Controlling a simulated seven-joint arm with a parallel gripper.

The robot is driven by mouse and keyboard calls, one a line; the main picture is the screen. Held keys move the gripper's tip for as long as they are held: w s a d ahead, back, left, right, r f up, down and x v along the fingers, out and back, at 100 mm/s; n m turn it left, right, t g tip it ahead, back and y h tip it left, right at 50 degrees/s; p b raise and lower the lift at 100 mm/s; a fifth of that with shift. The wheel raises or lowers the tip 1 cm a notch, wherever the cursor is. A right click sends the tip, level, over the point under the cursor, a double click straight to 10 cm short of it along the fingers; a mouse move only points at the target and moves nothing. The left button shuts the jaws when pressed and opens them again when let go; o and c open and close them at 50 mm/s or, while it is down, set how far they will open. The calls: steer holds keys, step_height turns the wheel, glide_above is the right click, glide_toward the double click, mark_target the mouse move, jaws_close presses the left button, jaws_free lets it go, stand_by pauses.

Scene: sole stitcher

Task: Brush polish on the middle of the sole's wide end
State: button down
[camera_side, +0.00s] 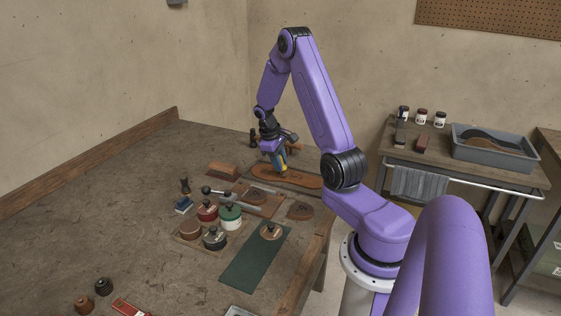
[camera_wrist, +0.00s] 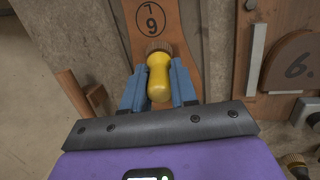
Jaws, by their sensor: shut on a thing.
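The brown leather sole (camera_side: 287,177) lies flat near the far right edge of the bench. In the wrist view the sole (camera_wrist: 169,17) runs up from the middle, with a circled mark printed on it. My gripper (camera_side: 278,167) is over the sole. In the wrist view its blue fingers (camera_wrist: 159,88) are shut on the yellow handle of a brush (camera_wrist: 158,76). The sole's far end is cut off in the wrist view.
Several round tins stand at the bench's middle, among them a red tin (camera_side: 207,211) and a green tin (camera_side: 230,216). A green mat (camera_side: 243,272) lies in front. A numbered heel piece (camera_wrist: 294,66) sits right of the sole. The bench's left is mostly clear.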

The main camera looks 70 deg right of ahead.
steer(key=shift+w, duration=4.3)
steer(key=shift+s+r, duration=0.15)
steer(key=shift+s, duration=4.9)
steer(key=shift+r, duration=3.85)
steer(key=shift+w+r, duration=0.1)
steer(key=shift+r, duration=0.2)
step_height(320, 180, up, 5)
glide_above(283, 164)
steer(key=a, duration=0.1)
steer(key=w+a, duration=0.2)
steer(key=a, duration=2.9)
step_height(283, 164, down, 10)
steer(key=shift+a+n, duration=0.15)
steer(key=shift+n, duration=0.25)
